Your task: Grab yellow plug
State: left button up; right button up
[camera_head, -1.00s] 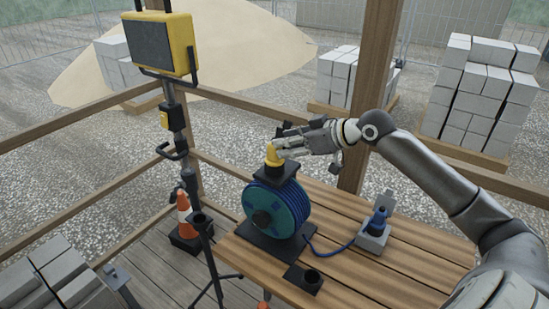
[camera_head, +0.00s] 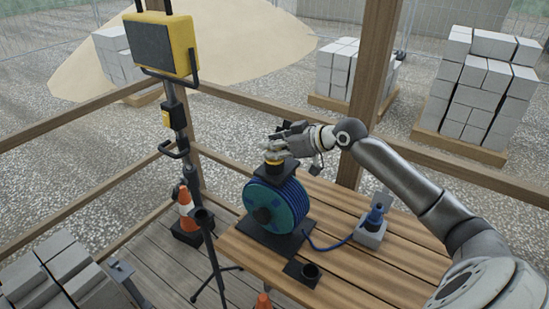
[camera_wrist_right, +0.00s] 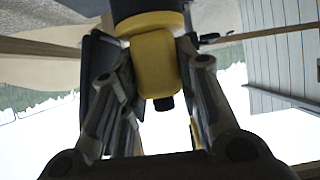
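The yellow plug (camera_head: 274,162) stands upright in the black holder (camera_head: 275,173) on top of the blue cable reel (camera_head: 275,206). My right gripper (camera_head: 277,150) is at the plug and covers most of it in the head view. In the right wrist view the yellow plug (camera_wrist_right: 157,65) lies between the two fingers (camera_wrist_right: 157,75). Both pads appear to be against its sides, so the gripper looks shut on it. The plug's yellow collar is still by the dark holder at the top of that view. My left gripper is not in view.
The reel stands on a wooden table (camera_head: 345,262). A blue plug (camera_head: 375,217) sits in a grey socket box (camera_head: 370,234), joined by a blue cable. An empty black holder (camera_head: 303,273) is at the front. A yellow lamp (camera_head: 162,44) on a stand and a wooden post (camera_head: 372,90) are nearby.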

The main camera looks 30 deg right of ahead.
jog(key=shift+c, duration=1.1)
jog(key=shift+r, duration=0.1)
